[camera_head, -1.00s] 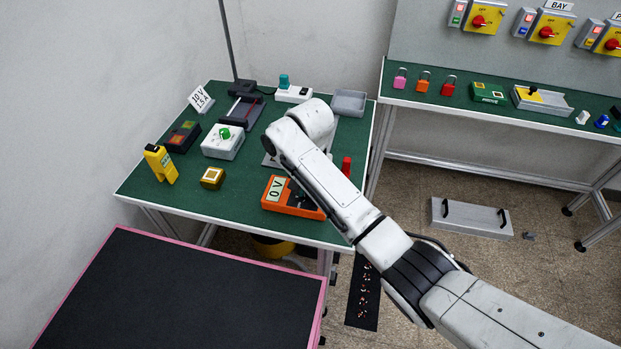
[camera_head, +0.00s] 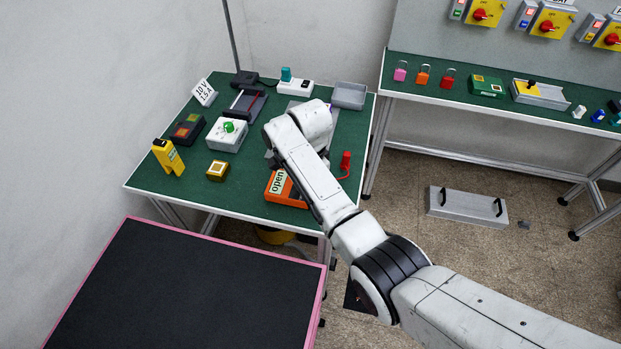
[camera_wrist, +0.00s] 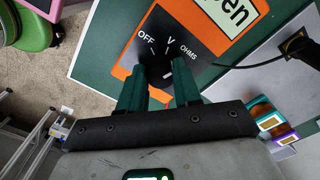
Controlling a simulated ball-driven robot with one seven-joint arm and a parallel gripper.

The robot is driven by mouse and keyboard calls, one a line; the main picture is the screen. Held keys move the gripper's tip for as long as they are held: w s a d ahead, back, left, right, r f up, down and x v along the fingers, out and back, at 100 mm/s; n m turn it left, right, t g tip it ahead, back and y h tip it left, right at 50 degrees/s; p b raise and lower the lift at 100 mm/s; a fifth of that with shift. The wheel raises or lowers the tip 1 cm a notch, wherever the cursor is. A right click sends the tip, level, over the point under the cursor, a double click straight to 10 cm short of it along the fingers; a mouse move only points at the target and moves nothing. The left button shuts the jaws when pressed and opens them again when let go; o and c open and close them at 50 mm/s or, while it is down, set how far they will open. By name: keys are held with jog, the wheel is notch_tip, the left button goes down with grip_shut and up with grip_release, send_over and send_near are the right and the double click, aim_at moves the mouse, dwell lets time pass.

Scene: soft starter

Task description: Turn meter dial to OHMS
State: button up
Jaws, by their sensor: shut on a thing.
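The orange meter (camera_head: 291,196) lies on the left green bench, partly hidden by my arm. In the wrist view, the meter (camera_wrist: 128,58) shows its dark dial panel with the labels OFF, V and OHMS. Its display (camera_wrist: 230,14) reads "open", cut off at the frame edge. My gripper (camera_wrist: 160,86) is shut on the black dial (camera_wrist: 167,72), with a finger on either side. The fingers hide much of the dial, and I cannot clearly tell where its pointer stands. The gripper is hidden behind my arm in the head view.
A red probe (camera_head: 346,161) with a red lead stands right of the meter. A black lead (camera_wrist: 252,65) runs from the meter to a black probe (camera_wrist: 300,46). A small yellow box (camera_head: 217,171), a yellow tester (camera_head: 168,157) and a white box (camera_head: 227,135) stand to the left.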

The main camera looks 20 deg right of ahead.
jog(key=shift+m, duration=0.4)
jog(key=o, duration=1.1)
jog(key=shift+c, duration=0.2)
jog(key=shift+r, duration=0.15)
notch_tip(320, 180, up, 11)
jog(key=b, duration=0.1)
jog(key=shift+f, duration=0.2)
